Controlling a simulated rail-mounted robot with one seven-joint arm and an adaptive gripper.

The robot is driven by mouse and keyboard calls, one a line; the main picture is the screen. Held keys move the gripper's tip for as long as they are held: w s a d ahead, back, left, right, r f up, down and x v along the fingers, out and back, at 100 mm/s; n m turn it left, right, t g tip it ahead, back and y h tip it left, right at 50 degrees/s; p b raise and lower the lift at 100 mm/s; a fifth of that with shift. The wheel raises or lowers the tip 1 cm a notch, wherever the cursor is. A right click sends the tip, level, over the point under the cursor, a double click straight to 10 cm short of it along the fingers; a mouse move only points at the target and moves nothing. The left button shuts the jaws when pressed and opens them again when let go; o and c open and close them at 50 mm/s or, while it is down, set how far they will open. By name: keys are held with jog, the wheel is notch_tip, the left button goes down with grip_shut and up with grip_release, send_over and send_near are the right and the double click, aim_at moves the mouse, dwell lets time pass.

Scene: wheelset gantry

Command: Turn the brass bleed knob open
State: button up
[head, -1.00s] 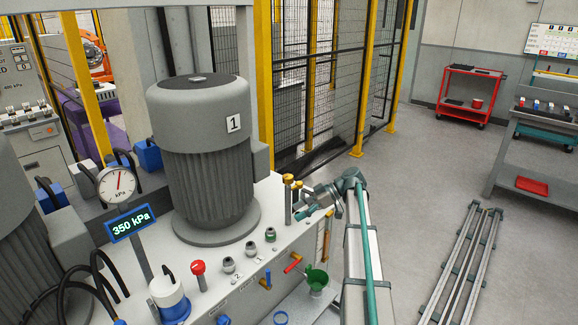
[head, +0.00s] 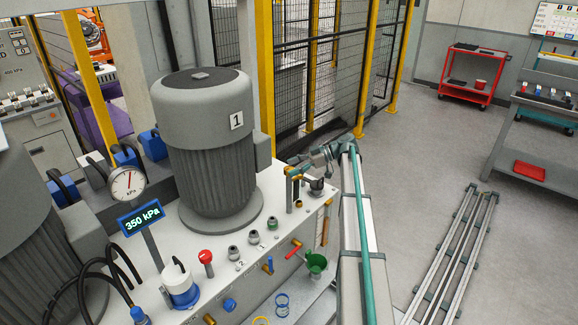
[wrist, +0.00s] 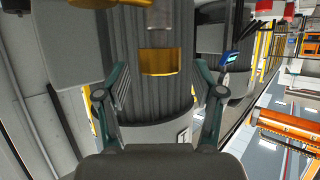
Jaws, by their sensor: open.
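The brass knob (head: 293,171) stands on a short post at the far right corner of the pale machine top, partly hidden by my gripper (head: 298,164) in the head view. In the wrist view my gripper (wrist: 158,88) is open, its two teal fingers spread wide. A brass piece (wrist: 160,61) shows between and beyond them, apparently clear of both. Whether this is the knob itself I cannot tell for sure. The gauge display (head: 141,216) reads 350 kPa.
A large grey motor (head: 210,145) marked 1 stands left of my gripper. Red-handled (head: 294,249) and blue-handled (head: 269,265) valves and a green funnel (head: 315,263) are on the front side. A mesh fence (head: 335,70) rises behind. The floor at right is mostly open.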

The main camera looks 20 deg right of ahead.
jog(key=shift+x, duration=1)
jog(key=c, duration=1.2)
jog(key=shift+o, duration=0.2)
jog(key=shift+f, duration=0.1)
